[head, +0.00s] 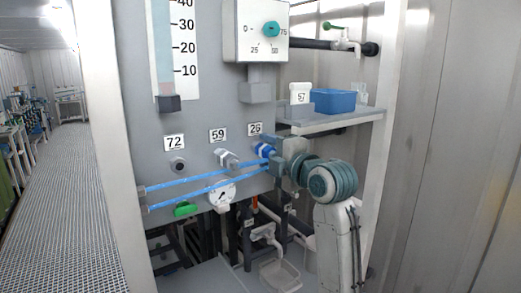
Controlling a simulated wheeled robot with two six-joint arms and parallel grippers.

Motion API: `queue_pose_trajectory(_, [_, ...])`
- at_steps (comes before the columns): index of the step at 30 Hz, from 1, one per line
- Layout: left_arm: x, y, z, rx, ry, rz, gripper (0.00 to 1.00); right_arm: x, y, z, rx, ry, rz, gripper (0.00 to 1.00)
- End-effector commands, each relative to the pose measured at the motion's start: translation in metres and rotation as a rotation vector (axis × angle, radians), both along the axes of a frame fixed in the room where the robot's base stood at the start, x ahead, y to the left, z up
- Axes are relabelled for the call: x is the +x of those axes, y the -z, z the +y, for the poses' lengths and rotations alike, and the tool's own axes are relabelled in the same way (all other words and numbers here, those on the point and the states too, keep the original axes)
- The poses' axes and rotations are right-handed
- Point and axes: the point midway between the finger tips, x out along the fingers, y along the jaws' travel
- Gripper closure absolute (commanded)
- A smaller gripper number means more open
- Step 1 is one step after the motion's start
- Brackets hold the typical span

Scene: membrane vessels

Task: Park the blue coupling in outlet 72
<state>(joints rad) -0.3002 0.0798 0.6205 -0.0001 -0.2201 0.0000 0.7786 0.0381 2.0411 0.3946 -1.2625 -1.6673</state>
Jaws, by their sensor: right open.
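The blue coupling (263,150) sits at the outlet under the label 26 (255,129) on the grey panel. My right gripper (273,150) is open with its fingers right at the coupling, on its right side. They partly hide it, and I cannot tell whether they touch it. Outlet 72 (178,165) is a dark round port below its label (174,142), at the left of the panel, with nothing seen plugged into it. My left gripper is not in view.
A pale coupling (228,160) sits at outlet 59. Two blue lines (190,181) cross the panel below the outlets. A gauge (222,196) and green handle (186,209) sit lower. A blue bin (333,101) stands on the right shelf. A walkway (75,220) lies left.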

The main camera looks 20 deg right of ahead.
Motion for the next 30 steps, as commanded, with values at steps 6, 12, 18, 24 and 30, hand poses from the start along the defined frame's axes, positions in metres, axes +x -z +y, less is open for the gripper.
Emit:
queue_pose_trajectory(6, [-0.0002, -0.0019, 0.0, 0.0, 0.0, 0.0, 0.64, 0.0, -0.0008, 0.0, 0.0, 0.0, 0.0, 0.45])
queue_pose_trajectory(12, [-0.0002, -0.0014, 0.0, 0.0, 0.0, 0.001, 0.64, 0.0, -0.0003, 0.0, 0.0, 0.0, 0.0, 0.46])
queue_pose_trajectory(18, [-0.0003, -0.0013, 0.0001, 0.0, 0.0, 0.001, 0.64, 0.0, -0.0003, 0.0, 0.0, 0.0, 0.0, 0.86])
queue_pose_trajectory(24, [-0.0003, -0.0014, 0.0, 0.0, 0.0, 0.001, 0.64, -0.0003, -0.0006, -0.0001, 0.0, 0.0, -0.001, 1.0])
queue_pose_trajectory(30, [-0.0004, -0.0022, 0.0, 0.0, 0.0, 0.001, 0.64, -0.0062, -0.0007, -0.0025, 0.0, 0.001, -0.001, 1.0])
